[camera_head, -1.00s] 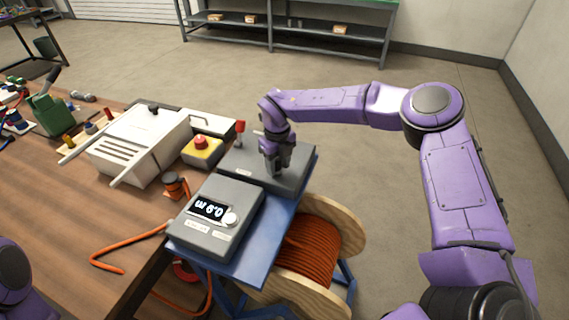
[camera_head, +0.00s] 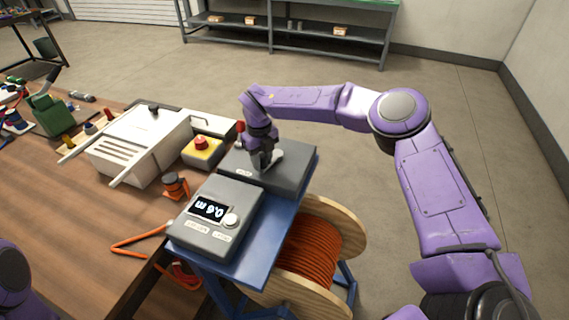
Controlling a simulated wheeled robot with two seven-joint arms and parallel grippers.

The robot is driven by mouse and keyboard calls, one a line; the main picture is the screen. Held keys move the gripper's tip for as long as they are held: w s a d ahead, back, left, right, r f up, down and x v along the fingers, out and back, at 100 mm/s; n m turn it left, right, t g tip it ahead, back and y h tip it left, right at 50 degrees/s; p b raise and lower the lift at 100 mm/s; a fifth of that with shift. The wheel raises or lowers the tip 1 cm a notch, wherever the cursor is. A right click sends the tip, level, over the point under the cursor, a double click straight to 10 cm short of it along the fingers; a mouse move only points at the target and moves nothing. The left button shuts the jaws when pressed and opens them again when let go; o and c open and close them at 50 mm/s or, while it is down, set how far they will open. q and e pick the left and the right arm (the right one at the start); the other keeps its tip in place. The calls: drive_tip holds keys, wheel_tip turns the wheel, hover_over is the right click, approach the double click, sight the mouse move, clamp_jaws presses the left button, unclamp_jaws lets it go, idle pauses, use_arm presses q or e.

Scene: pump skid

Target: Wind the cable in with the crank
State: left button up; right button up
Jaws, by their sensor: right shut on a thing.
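The orange cable is wound on a wooden drum (camera_head: 348,222) under a blue stand, and a loose orange length (camera_head: 124,249) lies in a bend on the bench. More orange cable hangs beside the bench edge. The crank's dark grey housing (camera_head: 292,172) sits on the blue stand's top. My right gripper (camera_head: 263,163) is over this housing, shut on the crank handle, which it mostly hides. A grey meter box (camera_head: 215,232) with a lit display stands on the near part of the stand. My left gripper is out of view.
A white machine (camera_head: 140,143), a yellow box with a red button (camera_head: 201,143) and an orange-black fitting (camera_head: 174,186) stand on the wooden bench. A red-tipped lever (camera_head: 240,127) stands near my right gripper. The floor beyond the stand is clear up to the shelf (camera_head: 285,45).

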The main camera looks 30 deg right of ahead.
drive_tip(key=shift+w+a+f, duration=0.1)
drive_tip(key=shift+w+a, duration=0.2)
drive_tip(key=shift+w, duration=0.4)
drive_tip(key=shift+w+a+f, duration=0.1)
drive_tip(key=shift+w+a, duration=0.2)
drive_tip(key=shift+w, duration=0.4)
drive_tip(key=shift+w+r, duration=0.2)
drive_tip(key=shift+w, duration=0.55)
drive_tip(key=shift+w+f, duration=0.3)
drive_tip(key=shift+w, duration=0.2)
drive_tip(key=shift+s, duration=0.15)
drive_tip(key=o, duration=1)
drive_tip(key=shift+s+r, duration=0.15)
drive_tip(key=shift+o, duration=0.2)
drive_tip(key=shift+d, duration=0.1)
